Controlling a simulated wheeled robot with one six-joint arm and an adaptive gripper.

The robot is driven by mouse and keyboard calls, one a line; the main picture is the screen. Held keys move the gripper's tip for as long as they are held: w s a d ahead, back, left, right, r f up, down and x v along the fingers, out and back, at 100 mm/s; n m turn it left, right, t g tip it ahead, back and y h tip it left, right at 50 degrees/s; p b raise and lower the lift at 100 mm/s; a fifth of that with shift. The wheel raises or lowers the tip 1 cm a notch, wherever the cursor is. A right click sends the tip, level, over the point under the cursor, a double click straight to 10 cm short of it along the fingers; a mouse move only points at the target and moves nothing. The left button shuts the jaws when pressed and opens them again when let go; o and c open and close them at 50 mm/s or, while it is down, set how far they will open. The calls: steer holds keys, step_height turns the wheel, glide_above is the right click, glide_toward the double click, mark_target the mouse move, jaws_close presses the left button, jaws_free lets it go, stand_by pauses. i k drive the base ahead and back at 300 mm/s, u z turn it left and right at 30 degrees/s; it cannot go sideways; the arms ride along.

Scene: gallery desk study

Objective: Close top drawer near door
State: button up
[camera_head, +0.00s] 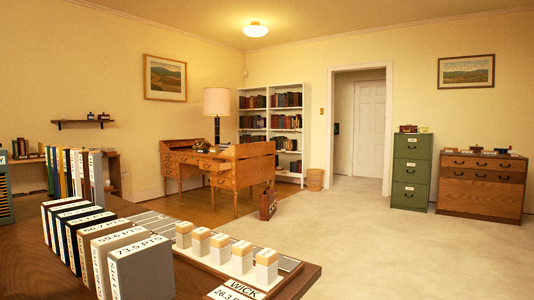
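A green filing cabinet (410,172) stands just right of the doorway (361,125). Its stacked drawers have pale labels and dark handles. Its top drawer (411,148) is at the upper part of the front; from this distance I cannot tell whether it stands a little out. A wooden chest of drawers (482,202) stands to the right of the cabinet, with dark handles on its upper part. I cannot tell clearly whether any of its drawers is pulled out. My gripper is not in view.
A dark table (60,268) with labelled blocks and a tray fills the lower left foreground. A wooden desk (237,172) with a lamp (217,102) and a small case (268,204) stand mid-room. A bin (314,180) is left of the doorway. Pale carpet (380,245) before the cabinet is clear.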

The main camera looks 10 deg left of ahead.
mark_target(215, 165)
steer(key=z, duration=0.2)
steer(key=i, duration=3.85)
steer(key=u, duration=1.95)
steer(key=i, duration=5)
steer(key=z, duration=1)
